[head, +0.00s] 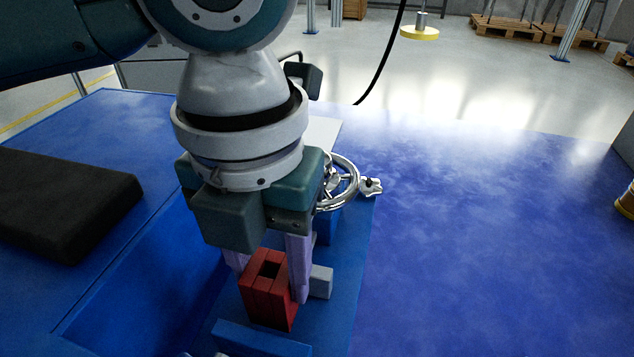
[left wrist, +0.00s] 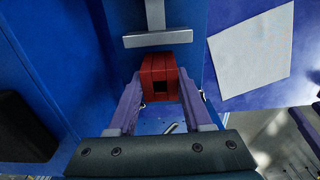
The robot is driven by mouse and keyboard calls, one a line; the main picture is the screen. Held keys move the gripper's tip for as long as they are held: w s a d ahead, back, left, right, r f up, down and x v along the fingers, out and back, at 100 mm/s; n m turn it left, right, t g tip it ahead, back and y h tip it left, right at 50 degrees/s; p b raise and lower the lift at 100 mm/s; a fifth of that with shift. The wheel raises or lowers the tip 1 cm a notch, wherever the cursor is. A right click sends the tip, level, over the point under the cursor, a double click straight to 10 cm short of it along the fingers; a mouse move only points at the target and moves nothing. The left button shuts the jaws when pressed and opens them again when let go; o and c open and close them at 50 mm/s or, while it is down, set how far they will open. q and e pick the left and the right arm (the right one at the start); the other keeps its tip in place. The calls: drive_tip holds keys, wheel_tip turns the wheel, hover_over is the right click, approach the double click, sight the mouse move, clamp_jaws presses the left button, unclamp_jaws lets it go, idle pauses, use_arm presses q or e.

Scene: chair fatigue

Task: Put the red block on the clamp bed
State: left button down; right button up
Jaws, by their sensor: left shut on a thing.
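The red block (head: 268,290), with a dark square hole in its top, is between the fingers of my left gripper (head: 270,278), which is shut on it. In the left wrist view the red block (left wrist: 160,78) sits between the two pale purple fingers (left wrist: 160,100). The blue clamp bed (head: 335,318) lies below and around the block. A grey clamp jaw (head: 321,282) is just behind it, and a blue jaw (head: 262,340) is in front. I cannot tell whether the block's underside touches the bed.
A chrome handwheel (head: 343,185) stands behind the gripper. A black pad (head: 65,200) lies on the blue surface at left. A white sheet (left wrist: 250,50) shows in the left wrist view. The blue area at right is clear.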

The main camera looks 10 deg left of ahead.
use_arm(q)
drive_tip(key=shift+f, duration=0.95)
drive_tip(key=shift+r, duration=0.1)
use_arm(e)
drive_tip(key=shift+f, duration=0.4)
use_arm(q)
drive_tip(key=shift+c, duration=1.6)
unclamp_jaws()
use_arm(e)
drive_tip(key=shift+a, duration=0.1)
use_arm(q)
wheel_tip(320, 180, up, 12)
drive_tip(key=p, duration=0.5)
use_arm(e)
wheel_tip(320, 180, up, 6)
drive_tip(key=shift+f, duration=0.15)
